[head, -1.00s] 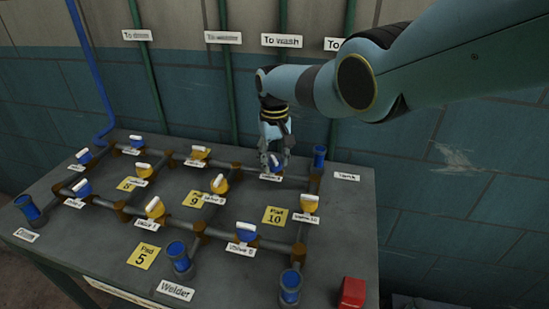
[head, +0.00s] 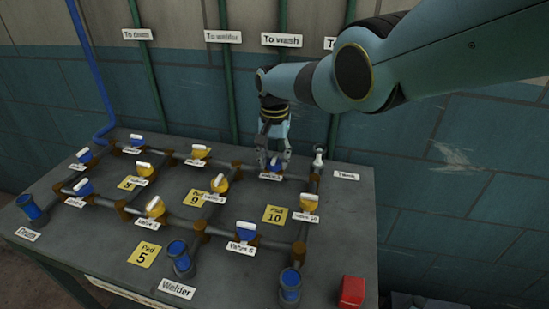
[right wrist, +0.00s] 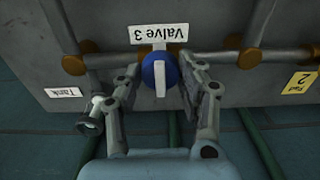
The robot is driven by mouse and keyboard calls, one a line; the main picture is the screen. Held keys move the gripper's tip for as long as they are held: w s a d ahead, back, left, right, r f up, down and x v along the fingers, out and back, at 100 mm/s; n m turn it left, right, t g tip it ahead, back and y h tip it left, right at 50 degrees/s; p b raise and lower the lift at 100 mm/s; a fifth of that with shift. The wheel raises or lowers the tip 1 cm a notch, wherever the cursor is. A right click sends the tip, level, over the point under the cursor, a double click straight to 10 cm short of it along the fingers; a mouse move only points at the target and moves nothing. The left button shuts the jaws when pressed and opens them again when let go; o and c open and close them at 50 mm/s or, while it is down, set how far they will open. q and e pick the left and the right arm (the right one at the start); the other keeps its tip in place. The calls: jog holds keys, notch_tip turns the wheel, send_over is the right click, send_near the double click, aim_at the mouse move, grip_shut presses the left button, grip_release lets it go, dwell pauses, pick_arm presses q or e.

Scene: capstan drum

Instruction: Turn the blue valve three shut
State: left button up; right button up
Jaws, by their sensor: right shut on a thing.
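The blue valve three (right wrist: 172,72) has a white handle bar that lies across the pipe in the right wrist view. Its label "Valve 3" (right wrist: 158,33) appears upside down there. My right gripper (right wrist: 167,88) has a finger on each side of the valve and is shut on it. In the head view the right gripper (head: 274,160) reaches down over the same valve (head: 275,168) at the back right of the table, and its fingers partly cover it. My left gripper is not in view.
Several blue and yellow valves sit on the pipe grid on the grey table (head: 110,245). A pale-topped fitting (head: 318,158) stands close right of my gripper, near the "Tank" label (head: 346,176). A red block (head: 352,292) lies at the front right. Green pipes (head: 231,100) climb the wall behind.

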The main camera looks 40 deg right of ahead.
aim_at(274, 158)
jog(key=shift+a, duration=0.1)
dwell(0.3)
jog(key=o, duration=1.2)
jog(key=shift+r, duration=0.1)
jog(key=shift+w+r, duration=0.1)
jog(key=shift+r, duration=0.5)
notch_tip(274, 158, up, 10)
jog(key=shift+r, duration=0.25)
